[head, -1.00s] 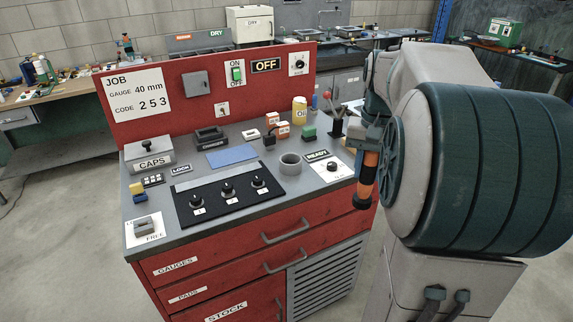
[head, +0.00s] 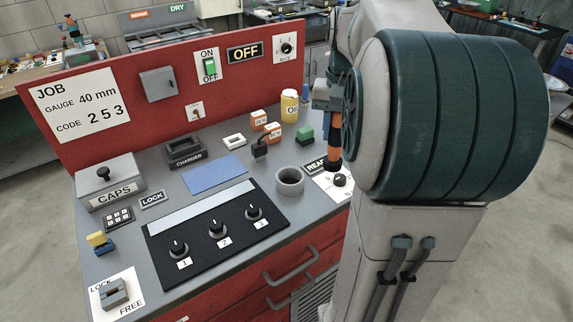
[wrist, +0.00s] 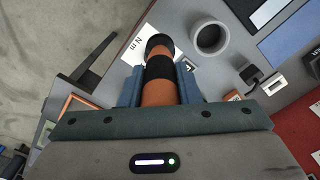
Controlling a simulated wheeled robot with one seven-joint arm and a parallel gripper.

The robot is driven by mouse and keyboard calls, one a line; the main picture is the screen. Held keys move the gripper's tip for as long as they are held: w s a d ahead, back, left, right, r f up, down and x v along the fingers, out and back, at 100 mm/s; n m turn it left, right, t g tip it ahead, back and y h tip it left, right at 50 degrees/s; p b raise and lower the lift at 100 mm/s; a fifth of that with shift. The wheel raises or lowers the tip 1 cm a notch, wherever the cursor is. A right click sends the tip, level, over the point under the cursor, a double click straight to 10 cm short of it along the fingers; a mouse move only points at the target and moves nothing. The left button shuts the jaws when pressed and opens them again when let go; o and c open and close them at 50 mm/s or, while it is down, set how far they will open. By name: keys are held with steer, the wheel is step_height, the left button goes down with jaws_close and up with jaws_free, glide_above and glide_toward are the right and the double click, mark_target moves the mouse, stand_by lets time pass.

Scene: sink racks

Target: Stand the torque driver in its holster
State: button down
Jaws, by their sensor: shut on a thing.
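The torque driver (head: 334,148), orange with black bands, hangs roughly upright below my gripper (head: 327,103). In the wrist view the driver (wrist: 160,94) lies between the two blue jaws of my gripper (wrist: 160,80), which are shut on it. The likely holster is a grey round open cup (head: 289,182) on the bench, left of the driver; it also shows in the wrist view (wrist: 211,38). The driver is apart from the cup, over the right side of the bench near the knob plate. The cup looks empty.
A knob on a white plate (head: 340,180) and the READY label stand right of the cup. A black three-knob panel (head: 215,228) lies to its left. A blue pad (head: 214,174) is flat.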

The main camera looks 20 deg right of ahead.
steer(key=w+a+f+p, duration=0.2)
steer(key=w+a+f, duration=0.5)
steer(key=f, duration=0.3)
steer(key=shift+w+a, duration=0.15)
steer(key=shift+a, duration=0.1)
steer(key=shift+f, duration=0.2)
steer(key=shift+f, duration=0.15)
steer(key=c, duration=1.1)
jaws_free()
steer(key=shift+o, duration=0.2)
steer(key=shift+r, duration=0.2)
